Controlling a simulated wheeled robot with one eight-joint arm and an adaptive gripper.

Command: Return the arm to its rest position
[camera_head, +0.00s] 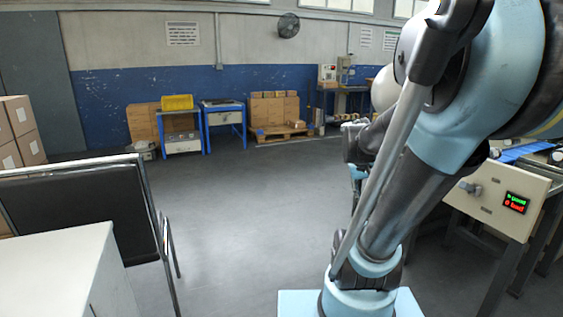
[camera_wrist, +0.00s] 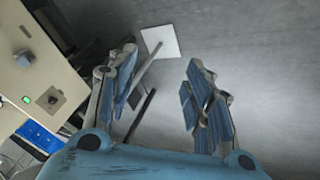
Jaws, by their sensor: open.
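My gripper (camera_wrist: 163,92) shows in the wrist view with its two blue-padded fingers spread apart and nothing between them. It points down toward the bare grey floor. In the head view my arm fills the right side, and I cannot make out the fingertips there. The machine's control panel (camera_head: 500,197), beige with a small green and red display, stands right of my arm. Its beige housing (camera_wrist: 38,75), with a green light and a knob, shows at the left of the wrist view, apart from my fingers.
A white cabinet (camera_head: 60,268) and a black-backed chair (camera_head: 85,205) stand at the left. Stacked cartons (camera_head: 22,130) are behind them. Blue worktables (camera_head: 223,116) and a loaded pallet (camera_head: 280,131) line the back wall. The floor (camera_head: 245,185) between is clear.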

